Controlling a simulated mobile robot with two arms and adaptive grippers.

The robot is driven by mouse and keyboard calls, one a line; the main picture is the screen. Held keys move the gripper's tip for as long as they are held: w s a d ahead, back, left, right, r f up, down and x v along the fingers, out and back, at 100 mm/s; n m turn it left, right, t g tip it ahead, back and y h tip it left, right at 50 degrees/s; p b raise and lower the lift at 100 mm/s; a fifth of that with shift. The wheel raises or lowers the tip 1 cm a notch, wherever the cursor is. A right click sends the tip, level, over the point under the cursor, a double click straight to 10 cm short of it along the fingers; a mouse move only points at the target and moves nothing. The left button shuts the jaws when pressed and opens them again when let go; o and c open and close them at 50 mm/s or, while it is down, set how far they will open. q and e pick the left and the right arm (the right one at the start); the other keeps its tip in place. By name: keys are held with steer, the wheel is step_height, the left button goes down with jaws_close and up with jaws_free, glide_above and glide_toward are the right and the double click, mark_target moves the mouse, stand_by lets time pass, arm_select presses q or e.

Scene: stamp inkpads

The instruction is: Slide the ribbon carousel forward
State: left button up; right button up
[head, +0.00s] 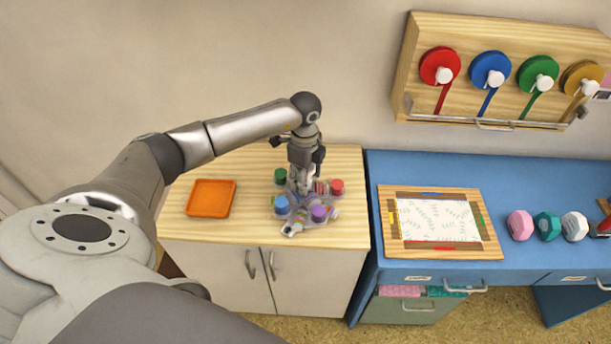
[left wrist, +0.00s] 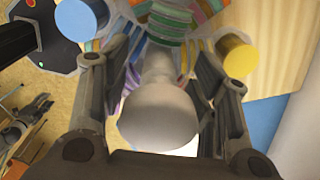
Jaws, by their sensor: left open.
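The ribbon carousel (head: 301,215) stands on the wooden cabinet top, with colored spools around it, among them a blue one (head: 281,204), a purple one (head: 318,213) and a red one (head: 337,187). My left gripper (head: 303,185) points down over its middle and hides part of it. In the left wrist view, a pale post with a rounded knob (left wrist: 160,118) stands between the spread fingers of my left gripper (left wrist: 155,75). Gaps show on both sides of the knob, so the fingers are around it but not closed. My right gripper is not in view.
An orange tray (head: 211,181) lies left of the carousel on the cabinet top (head: 225,228). A blue desk (head: 357,240) stands to the right with a framed patterned sheet (head: 438,218) and colored stamps (head: 547,226). A ribbon rack (head: 412,50) hangs on the wall. The cabinet's front edge is clear.

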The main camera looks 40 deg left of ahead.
arm_select(q)
steer(key=shift+r, duration=0.15)
steer(key=shift+a+r, duration=0.1)
steer(key=shift+r, duration=0.25)
step_height(320, 180, up, 11)
steer(key=shift+r, duration=0.1)
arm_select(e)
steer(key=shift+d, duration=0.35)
